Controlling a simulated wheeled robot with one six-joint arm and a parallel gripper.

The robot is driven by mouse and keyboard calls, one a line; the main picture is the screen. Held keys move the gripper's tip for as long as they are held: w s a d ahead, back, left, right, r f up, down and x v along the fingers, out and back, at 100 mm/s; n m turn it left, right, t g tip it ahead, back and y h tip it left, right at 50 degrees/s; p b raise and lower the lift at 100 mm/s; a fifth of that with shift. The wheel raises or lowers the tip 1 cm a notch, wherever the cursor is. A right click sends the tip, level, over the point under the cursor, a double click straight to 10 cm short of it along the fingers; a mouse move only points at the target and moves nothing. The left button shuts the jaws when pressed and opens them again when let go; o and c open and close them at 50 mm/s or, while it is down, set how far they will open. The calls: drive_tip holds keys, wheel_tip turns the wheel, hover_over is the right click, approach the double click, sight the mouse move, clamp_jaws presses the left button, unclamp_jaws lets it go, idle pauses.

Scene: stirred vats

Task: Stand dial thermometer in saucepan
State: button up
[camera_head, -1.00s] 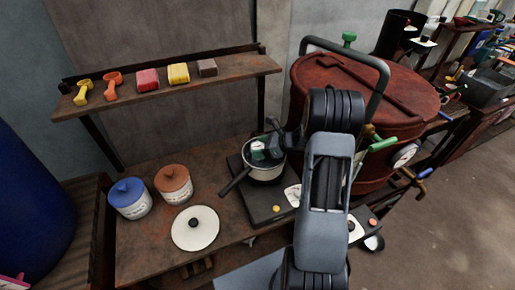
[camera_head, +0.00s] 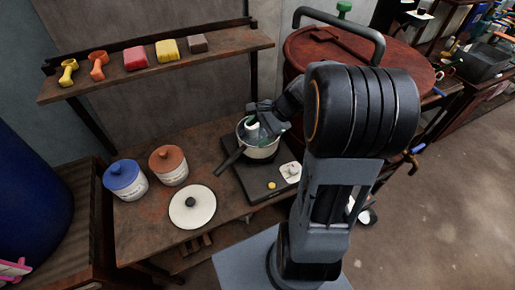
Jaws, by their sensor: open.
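The saucepan (camera_head: 263,153) is pale with a dark handle pointing to the front left. It sits on a dark hotplate on the bench. My gripper (camera_head: 263,126) is open over the pan, its jaws close to or just inside the rim. A small white piece with a green edge (camera_head: 251,126) shows at the jaws, above the pan's opening. It looks like the dial thermometer, but it is small and partly covered, so I cannot tell whether it rests on the pan or how it leans. Part of the pan's inside is hidden by my gripper.
The hotplate (camera_head: 247,184) has a white dial and a yellow knob. A white lid (camera_head: 192,207), a blue jar (camera_head: 126,181) and an orange-brown jar (camera_head: 169,166) stand to the left. A shelf (camera_head: 155,68) hangs behind. A large red vat (camera_head: 310,48) stands behind my arm.

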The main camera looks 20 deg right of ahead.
drive_tip(key=s+a+r+n+h, duration=0.2)
drive_tip(key=s+n, duration=0.3)
drive_tip(key=n, duration=0.3)
drive_tip(key=s+a+r+n+h, duration=0.2)
drive_tip(key=s+a+n+h, duration=0.2)
drive_tip(key=n, duration=0.4)
drive_tip(key=shift+s+r+t+h, duration=0.3)
drive_tip(key=shift+s+t+h, duration=0.15)
drive_tip(key=shift+s, duration=0.55)
drive_tip(key=shift+r+p, duration=0.3)
drive_tip(key=shift+r, duration=0.05)
drive_tip(key=shift+f, duration=0.15)
drive_tip(key=shift+c, duration=0.5)
